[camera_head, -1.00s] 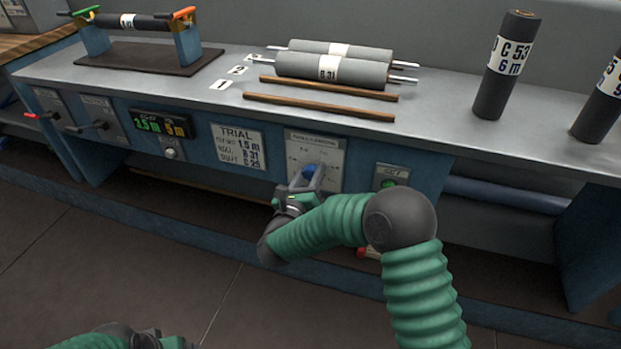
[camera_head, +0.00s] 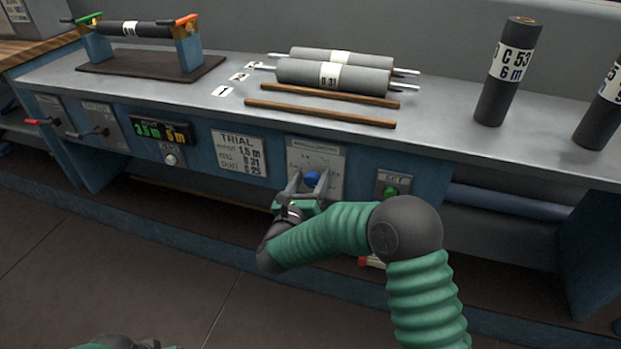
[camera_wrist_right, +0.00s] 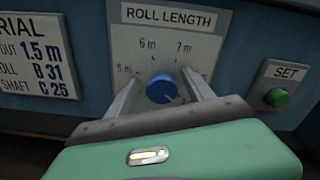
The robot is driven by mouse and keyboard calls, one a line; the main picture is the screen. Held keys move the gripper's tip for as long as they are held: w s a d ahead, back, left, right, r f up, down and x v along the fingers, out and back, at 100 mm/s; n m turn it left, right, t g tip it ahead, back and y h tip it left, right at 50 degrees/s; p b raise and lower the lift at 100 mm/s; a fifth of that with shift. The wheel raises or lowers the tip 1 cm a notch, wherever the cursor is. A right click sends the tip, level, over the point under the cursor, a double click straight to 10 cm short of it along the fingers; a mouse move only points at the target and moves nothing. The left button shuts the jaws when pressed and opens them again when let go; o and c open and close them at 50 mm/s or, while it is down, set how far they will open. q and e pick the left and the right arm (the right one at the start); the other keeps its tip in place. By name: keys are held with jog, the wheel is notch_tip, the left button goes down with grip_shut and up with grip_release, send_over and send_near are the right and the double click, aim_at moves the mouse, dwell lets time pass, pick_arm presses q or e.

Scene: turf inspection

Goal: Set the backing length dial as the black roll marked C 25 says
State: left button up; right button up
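The length dial is a blue knob (camera_wrist_right: 161,88) on a pale panel (camera_head: 328,158) headed ROLL LENGTH, with 5 m, 6 m and 7 m marks legible. My right gripper (camera_head: 307,182) is open at the panel, one finger each side of the knob, with gaps showing in the wrist view (camera_wrist_right: 162,84). The knob's pointer is unclear. A black roll (camera_head: 507,75) marked C 53, 6 m stands upright at the right. Another black roll (camera_head: 603,118) is cut off by the right edge; its mark is not fully readable. My left gripper (camera_head: 145,344) is barely in view at the bottom, fingers hidden.
The trial card (camera_wrist_right: 38,62) reads 1.5 m, B 31, C 25. A green SET button (camera_wrist_right: 277,97) is right of the dial. A lit display (camera_head: 160,132) is left of the card. Grey rolls (camera_head: 335,77) and brown rods (camera_head: 318,113) lie on the bench. A stand (camera_head: 185,50) holds a black roll.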

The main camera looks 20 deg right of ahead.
jog(key=shift+f, duration=0.1)
jog(key=p+v, duration=0.5)
jog(key=v, duration=1.2)
jog(key=shift+w, duration=0.15)
